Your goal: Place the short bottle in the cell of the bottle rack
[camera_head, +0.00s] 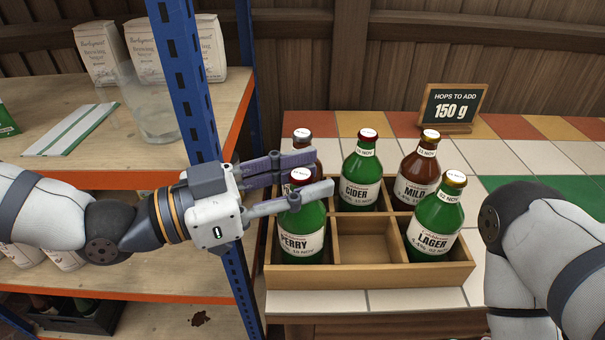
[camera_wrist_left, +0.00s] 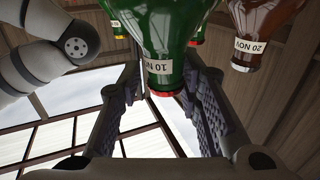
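The wooden bottle rack (camera_head: 370,276) stands on the tiled counter. A green PERRY bottle (camera_head: 303,232) with a red cap stands in its front left cell. My left gripper (camera_head: 326,174) reaches in from the left with its fingers apart, on either side of this bottle's top. The left wrist view shows a red-capped green bottle (camera_wrist_left: 160,40) between the open fingers, with gaps beside its neck. A brown bottle (camera_head: 301,138) behind is partly hidden by the fingers. The front middle cell (camera_head: 368,248) is empty. Which bottle is the short one I cannot tell. My right gripper is out of view.
The rack also holds green CIDER (camera_head: 361,187), brown MILD (camera_head: 416,178) and green LAGER (camera_head: 435,226) bottles. A "150 g" sign (camera_head: 452,107) stands behind. A blue shelf post (camera_head: 187,80) rises close to my left gripper. A glass jar (camera_head: 150,105) stands on the shelf.

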